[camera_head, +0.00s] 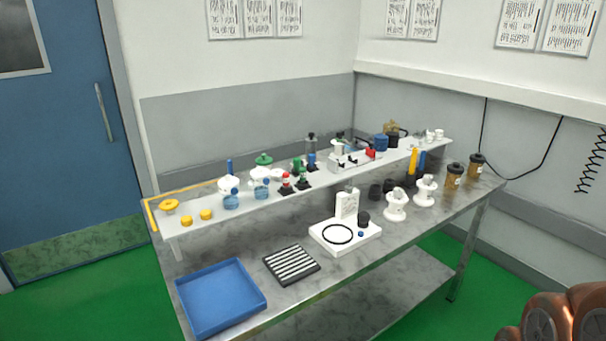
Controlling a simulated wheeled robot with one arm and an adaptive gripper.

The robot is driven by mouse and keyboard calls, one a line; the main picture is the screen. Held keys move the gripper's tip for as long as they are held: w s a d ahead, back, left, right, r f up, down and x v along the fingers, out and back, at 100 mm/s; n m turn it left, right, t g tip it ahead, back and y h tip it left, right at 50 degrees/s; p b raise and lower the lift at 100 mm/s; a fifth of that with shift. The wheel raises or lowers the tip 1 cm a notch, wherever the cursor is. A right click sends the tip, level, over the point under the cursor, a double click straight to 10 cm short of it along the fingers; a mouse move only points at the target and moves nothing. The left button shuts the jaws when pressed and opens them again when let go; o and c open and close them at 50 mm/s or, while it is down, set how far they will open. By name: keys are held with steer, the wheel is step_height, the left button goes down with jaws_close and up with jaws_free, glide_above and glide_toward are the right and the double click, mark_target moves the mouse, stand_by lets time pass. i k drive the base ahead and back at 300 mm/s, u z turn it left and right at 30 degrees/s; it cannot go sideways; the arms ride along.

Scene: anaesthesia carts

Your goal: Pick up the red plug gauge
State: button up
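A small red piece with a white part (286,182) stands on a dark base on the raised shelf of the bench, near the middle. It looks like the red plug gauge, but it is too small to be certain. Similar green pieces (302,177) and a blue one (311,161) stand close beside and behind it on dark bases. Another red object (370,153) sits farther right on the shelf, by a white block; its kind is unclear.
The metal bench (385,262) carries a blue tray (221,296), a striped black block (291,264) and a white tray (355,248) with a black ring. White spools (396,206) and brown cups (454,176) stand to the right. Green floor in front is clear.

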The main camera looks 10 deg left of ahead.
mark_target(286, 186)
steer(key=u, duration=0.35)
steer(key=i, duration=0.65)
steer(key=u, duration=1.15)
steer(key=i, duration=0.75)
steer(key=u, duration=0.15)
